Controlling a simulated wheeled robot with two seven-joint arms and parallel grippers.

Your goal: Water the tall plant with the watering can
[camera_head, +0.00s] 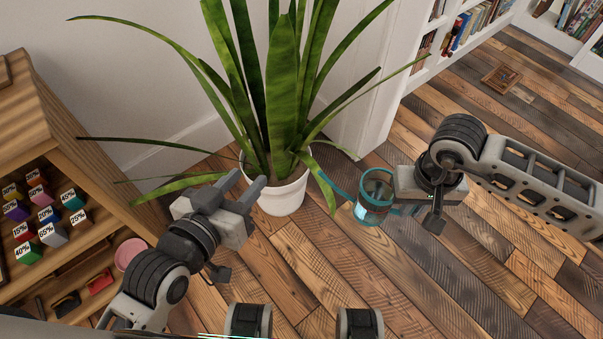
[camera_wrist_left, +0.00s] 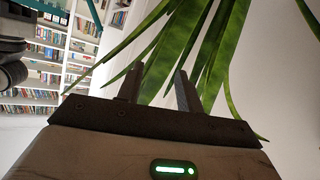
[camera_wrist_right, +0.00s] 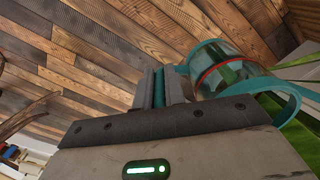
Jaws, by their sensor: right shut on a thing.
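The tall plant (camera_head: 283,90) has long green leaves and stands in a white pot (camera_head: 284,198) on the floor. The watering can (camera_head: 375,193) has a clear body with teal parts and is right of the pot; its teal spout (camera_head: 325,187) reaches left toward the pot. My right gripper (camera_wrist_right: 158,88) is shut on the can's teal handle, seen between its fingers in the right wrist view. I cannot tell whether the can touches the floor. My left gripper (camera_head: 246,187) is open and empty at the pot's left, with leaves (camera_wrist_left: 215,60) beyond its fingers.
A wooden shelf (camera_head: 100,190) with several labelled coloured cubes (camera_head: 46,215) stands at the left. White bookshelves (camera_head: 460,40) line the back right. A small framed item (camera_head: 501,79) lies on the plank floor. The floor at the lower right is clear.

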